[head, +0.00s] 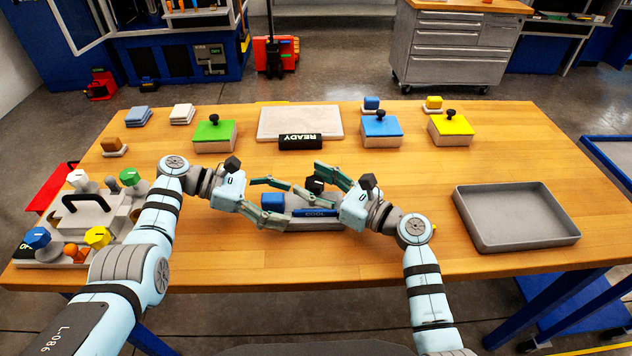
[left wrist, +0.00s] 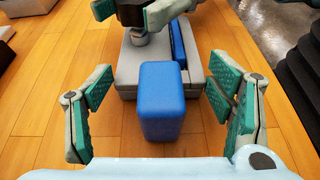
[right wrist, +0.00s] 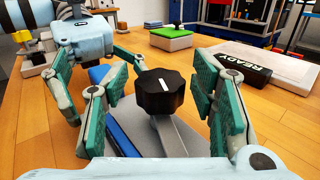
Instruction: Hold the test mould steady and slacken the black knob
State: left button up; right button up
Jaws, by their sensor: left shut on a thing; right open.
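The test mould (left wrist: 131,68) is a low grey body on the table, with a blue block (left wrist: 160,98) at its near end in the left wrist view and a blue strip marked COOL (head: 316,212) along its side. The black knob (right wrist: 161,92), with a white mark, stands on a grey stem on the mould. My right gripper (head: 313,191) is open, one finger on each side of the knob, with gaps visible.
Green (head: 214,132), blue (head: 381,127) and yellow (head: 450,125) lidded boxes stand at the back. A black READY sign (head: 300,141) lies before a pale slab (head: 299,122). A grey tray (head: 516,238) is at right; a fixture with coloured knobs (head: 101,217) is at left.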

jog(key=c, duration=1.2)
pick_arm(q)
jog(key=shift+s, duration=0.1)
pick_arm(e)
jog(key=shift+o, duration=0.2)
jog(key=n+g+y, duration=0.2)
jog(key=n+g, duration=0.1)
jog(key=g, duration=0.1)
jog(key=shift+d, duration=0.1)
jog(key=shift+n+g+y, duration=0.6)
jog(key=shift+n+g, duration=0.3)
jog(key=shift+g, duration=0.3)
jog(key=o, duration=1.2)
jog(key=shift+c, duration=0.2)
jog(key=v, duration=1.2)
jog(key=shift+f, duration=0.1)
